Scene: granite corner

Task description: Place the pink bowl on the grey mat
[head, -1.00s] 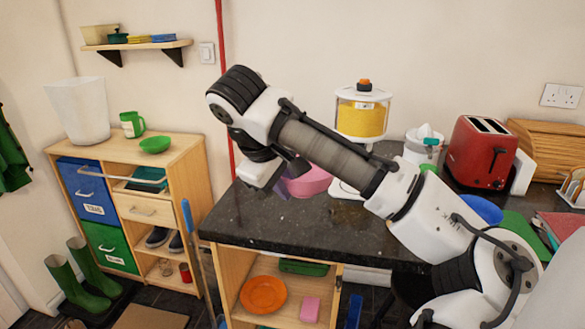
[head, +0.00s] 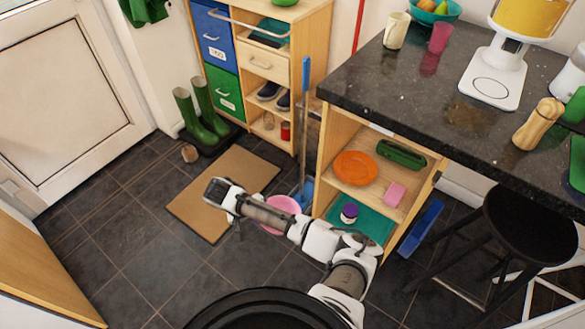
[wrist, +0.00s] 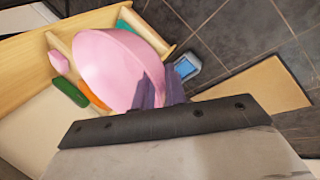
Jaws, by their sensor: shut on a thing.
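The pink bowl (head: 285,205) is off the counter, low over the dark floor beside the open shelf unit, partly hidden behind my arm. In the wrist view the bowl (wrist: 115,65) is tilted and large. My gripper (wrist: 158,90) is shut on its rim; my arm hides the fingers in the head view. I see no plainly grey mat. A tan mat (head: 210,205) lies on the floor to the left of the bowl, and also shows in the wrist view (wrist: 255,88).
The shelf unit under the counter (head: 345,112) holds an orange plate (head: 355,167), a green case (head: 400,154) and a pink block (head: 395,194). A blue-handled tool (head: 305,130) stands near the bowl. Green boots (head: 200,118) stand on a dark tray.

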